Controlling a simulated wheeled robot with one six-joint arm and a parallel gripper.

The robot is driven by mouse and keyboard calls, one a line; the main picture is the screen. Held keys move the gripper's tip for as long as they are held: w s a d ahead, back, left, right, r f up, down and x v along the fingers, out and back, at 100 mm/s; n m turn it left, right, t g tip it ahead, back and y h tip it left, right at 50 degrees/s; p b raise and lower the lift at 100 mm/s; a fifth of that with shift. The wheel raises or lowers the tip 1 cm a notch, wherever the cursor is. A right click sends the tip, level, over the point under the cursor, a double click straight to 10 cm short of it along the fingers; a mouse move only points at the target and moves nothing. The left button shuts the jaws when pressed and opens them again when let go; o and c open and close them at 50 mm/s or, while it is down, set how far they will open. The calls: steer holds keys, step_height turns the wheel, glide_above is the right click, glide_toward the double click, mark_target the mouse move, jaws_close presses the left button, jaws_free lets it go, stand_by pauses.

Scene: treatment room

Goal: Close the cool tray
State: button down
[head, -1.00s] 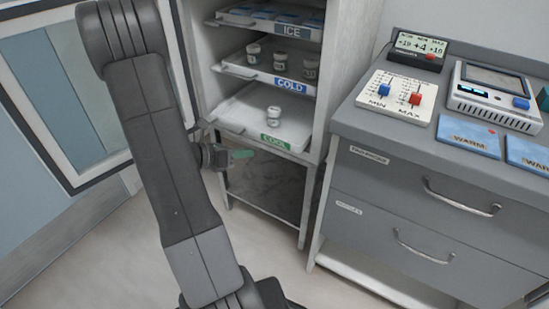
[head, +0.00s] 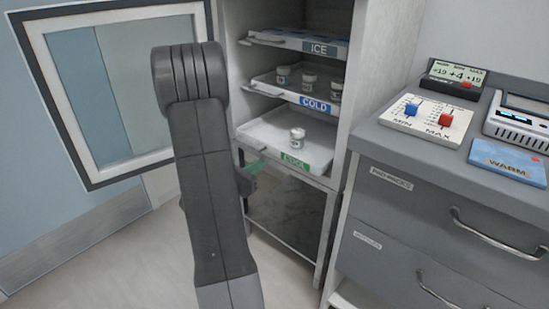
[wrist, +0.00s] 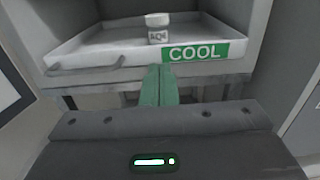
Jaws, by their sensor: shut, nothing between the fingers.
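The cool tray (head: 264,132) is the lowest white tray in the cabinet, with a green COOL label at its front right. It sticks out a little past the cabinet's front. One small white-lidded jar (head: 297,138) stands upright on it. In the wrist view the tray's front edge (wrist: 120,62) spans the picture, with a handle at its left and the jar (wrist: 158,28) behind it. My gripper (wrist: 158,84) is shut and empty, its green fingertips pointing at the front edge just left of the label. I cannot tell whether they touch it. In the head view my arm partly hides my gripper (head: 256,166).
Above are the COLD tray (head: 262,80) with several jars and the ICE tray (head: 285,41). The open glazed door (head: 125,90) stands left of the cabinet. A grey drawer counter (head: 440,190) with a slider panel (head: 428,115) is close on the right.

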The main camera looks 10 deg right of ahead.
mark_target(281, 151)
steer(key=b+x, duration=0.1)
steer(key=x, duration=0.6)
steer(key=shift+w+d, duration=0.2)
steer(key=shift+d, duration=0.1)
